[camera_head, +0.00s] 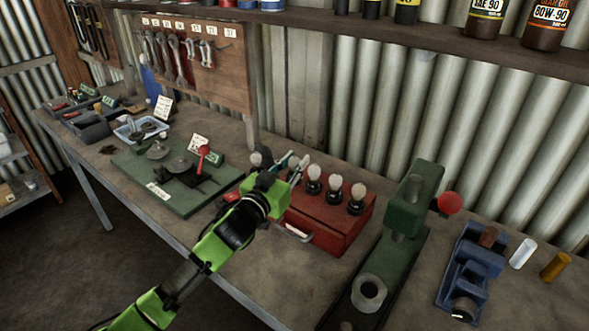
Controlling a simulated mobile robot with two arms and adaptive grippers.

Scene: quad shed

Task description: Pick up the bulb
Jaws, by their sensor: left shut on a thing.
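My left gripper (291,165), on a green arm, reaches over the red box (343,231) on the workbench. It is shut on a bulb (293,160) with a pale globe, mostly hidden by the fingers. Several similar bulbs with pale globes and black bases stand in a row on the box: one bulb (314,174) just right of the gripper, another bulb (335,184), and the rightmost bulb (358,192). My right gripper is out of view.
A green press (413,199) with a red knob (449,202) stands right of the box, then a blue vise-like tool (473,265). A green board (182,199) with parts lies left. A shelf (440,43) with bottles runs above.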

